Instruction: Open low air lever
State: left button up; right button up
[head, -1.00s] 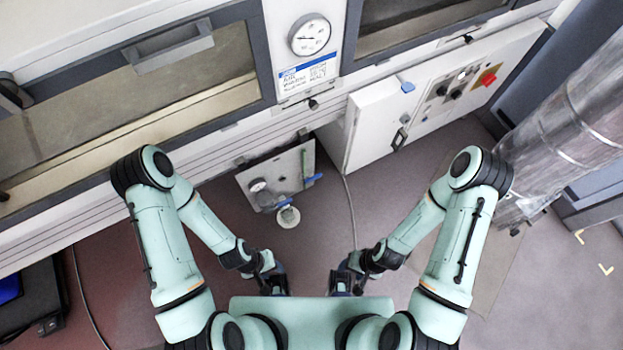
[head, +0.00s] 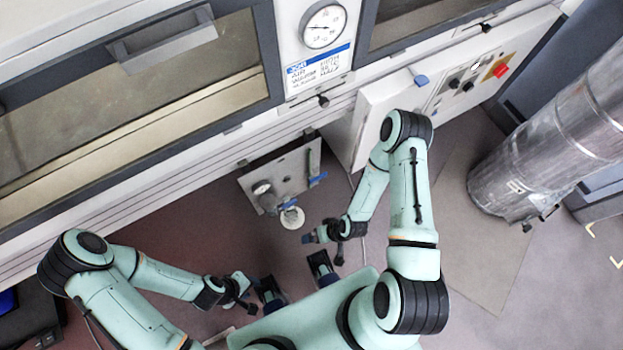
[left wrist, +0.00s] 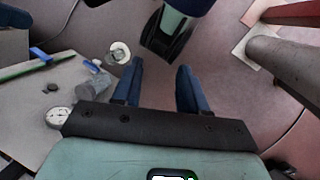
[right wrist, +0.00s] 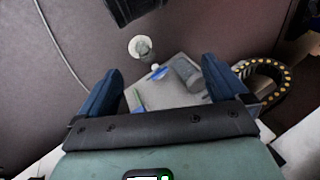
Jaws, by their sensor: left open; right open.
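A low grey panel (head: 262,180) stands near the floor under the machine front. It carries a round gauge (head: 261,188) and two blue levers. One blue lever (head: 318,179) is at its right side. The other blue lever (head: 290,204) is at its lower edge by a round white fitting (head: 292,218); it also shows in the right wrist view (right wrist: 157,73). I cannot read which is the low air lever. My right gripper (right wrist: 162,68) is open and empty, pointing toward the panel, apart from the levers. My left gripper (left wrist: 160,75) is open and empty, farther from the panel.
A white control cabinet (head: 375,112) with a red switch (head: 501,70) stands right of the panel. A large metal duct (head: 545,150) is at the far right. A large gauge (head: 324,25) sits above. The floor before the panel is mostly clear.

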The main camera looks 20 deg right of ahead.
jog(key=w+d+f+n+t+b, duration=0.1)
jog(key=w+d+f+t+b, duration=0.1)
jog(key=w+f+t+b, duration=0.45)
pick_arm(q)
jog(key=w+a+f+t+y+b, duration=0.1)
jog(key=w+a+f+b, duration=0.1)
jog(key=f+b, duration=0.65)
jog(key=w+a+f+b, duration=0.3)
jog(key=f, duration=1)
pick_arm(e)
jog(key=n+t+h, duration=0.2)
jog(key=t+h, duration=0.1)
jog(key=t, duration=0.6)
send_near(319, 179)
jog(key=w+b, duration=0.1)
jog(key=w, duration=0.3)
jog(key=w+b, duration=0.2)
jog(key=w, duration=0.3)
jog(key=shift+w+a+f, duration=0.15)
jog(key=shift+a+f, duration=0.05)
jog(key=shift+f, duration=0.05)
pick_arm(q)
jog(key=s+f+n+g, duration=0.1)
jog(key=s+f+g, duration=0.1)
jog(key=s, duration=0.5)
jog(key=shift+a+f, duration=0.35)
jog(key=shift+f, duration=0.3)
pick_arm(e)
jog(key=shift+w, duration=0.7)
